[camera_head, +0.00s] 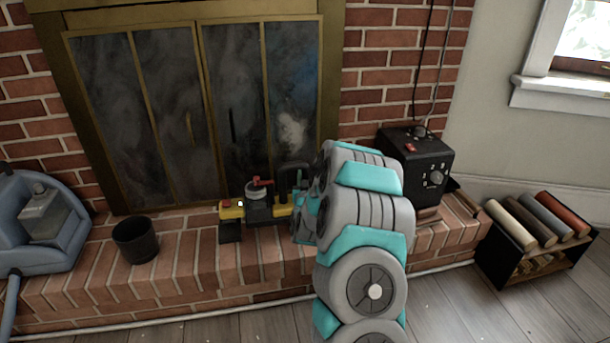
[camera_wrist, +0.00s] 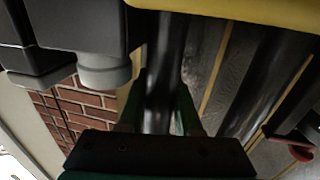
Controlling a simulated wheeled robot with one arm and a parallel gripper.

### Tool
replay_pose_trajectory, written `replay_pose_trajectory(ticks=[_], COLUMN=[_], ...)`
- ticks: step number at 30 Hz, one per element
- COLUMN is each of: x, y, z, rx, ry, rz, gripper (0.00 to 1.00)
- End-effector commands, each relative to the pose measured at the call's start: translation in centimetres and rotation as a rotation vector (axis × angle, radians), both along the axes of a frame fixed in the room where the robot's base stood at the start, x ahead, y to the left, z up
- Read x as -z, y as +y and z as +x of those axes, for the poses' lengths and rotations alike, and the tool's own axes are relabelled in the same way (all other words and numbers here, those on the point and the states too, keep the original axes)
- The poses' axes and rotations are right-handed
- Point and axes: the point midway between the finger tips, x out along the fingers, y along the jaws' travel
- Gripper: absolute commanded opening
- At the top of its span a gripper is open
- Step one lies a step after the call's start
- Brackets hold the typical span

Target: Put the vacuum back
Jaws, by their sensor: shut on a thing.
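A black and yellow device with a red lever (camera_head: 258,207), which looks like the vacuum, is at the hearth in front of the fireplace doors. My gripper (camera_head: 301,207) is at its right end, partly hidden by my own arm. In the wrist view my gripper (camera_wrist: 161,92) is shut around the device's dark, round handle (camera_wrist: 166,58). Yellow body shows at the top of that view and the red lever at its right edge. I cannot tell whether the device rests on the bricks or is just above them.
A blue machine with a tank and hose (camera_head: 45,222) stands at the left. A black cup (camera_head: 135,240) is on the brick hearth (camera_head: 190,262). A black box with knobs (camera_head: 420,165) stands right of my arm. A rack of rolls (camera_head: 500,262) is on the floor.

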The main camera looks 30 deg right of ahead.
Motion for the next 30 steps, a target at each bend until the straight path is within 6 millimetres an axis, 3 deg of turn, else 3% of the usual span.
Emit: replay_pose_trajectory(ticks=[18,30], x=[4.8,5.5], y=[-0.1,0.0], z=[0.1,0.1], rx=[0.001,0.0], ry=[-0.007,-0.008], rz=[-0.002,-0.003], gripper=[0.0,0.0])
